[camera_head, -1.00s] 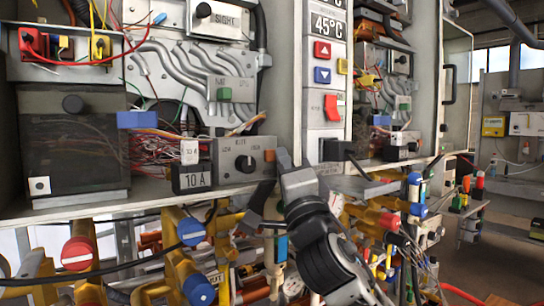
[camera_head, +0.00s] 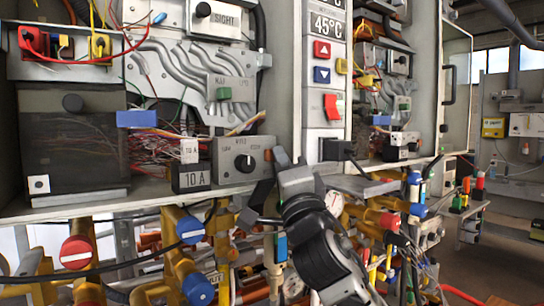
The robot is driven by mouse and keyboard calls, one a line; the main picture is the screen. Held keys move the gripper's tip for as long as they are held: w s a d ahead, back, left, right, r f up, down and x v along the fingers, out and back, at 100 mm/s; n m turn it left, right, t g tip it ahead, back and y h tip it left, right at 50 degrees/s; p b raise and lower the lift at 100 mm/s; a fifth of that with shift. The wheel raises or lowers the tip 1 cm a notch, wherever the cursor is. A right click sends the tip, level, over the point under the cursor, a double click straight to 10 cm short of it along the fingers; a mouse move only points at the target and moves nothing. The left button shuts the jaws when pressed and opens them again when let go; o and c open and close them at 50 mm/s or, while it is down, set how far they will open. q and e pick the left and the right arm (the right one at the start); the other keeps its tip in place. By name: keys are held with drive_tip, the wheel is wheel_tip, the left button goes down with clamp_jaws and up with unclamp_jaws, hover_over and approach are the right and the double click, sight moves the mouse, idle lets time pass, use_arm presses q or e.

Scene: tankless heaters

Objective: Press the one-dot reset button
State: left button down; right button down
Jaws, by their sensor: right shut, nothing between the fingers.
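A small white square button with one black dot (camera_head: 39,184) sits at the lower left corner of a dark panel (camera_head: 75,140) in the left heater cabinet. It is uncovered and in plain sight. My right gripper (camera_head: 272,176) is shut and empty, in front of the cabinet's lower edge, just right of the grey dial box. It is well to the right of the dotted button and apart from it. My left gripper is not in view.
The grey dial box (camera_head: 245,160) and a black 10 A block (camera_head: 192,179) stand on the cabinet's ledge between gripper and button. Below are yellow pipes with a red valve cap (camera_head: 76,253) and blue valve caps (camera_head: 190,230). A dark cable crosses the lower left.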

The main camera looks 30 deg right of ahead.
drive_tip(key=shift+w+a+f, duration=0.1)
drive_tip(key=shift+w+f, duration=0.15)
drive_tip(key=shift+w, duration=0.45)
idle(1.0)
drive_tip(key=shift+b, duration=0.3)
drive_tip(key=shift+s+a+f, duration=0.1)
drive_tip(key=shift+s+f, duration=0.1)
drive_tip(key=shift+s, duration=0.5)
drive_tip(key=shift+s+r, duration=0.15)
drive_tip(key=shift+s, duration=0.05)
drive_tip(key=s, duration=0.5)
drive_tip(key=shift+d+r, duration=0.1)
drive_tip(key=shift+d, duration=0.1)
drive_tip(key=shift+w, duration=0.1)
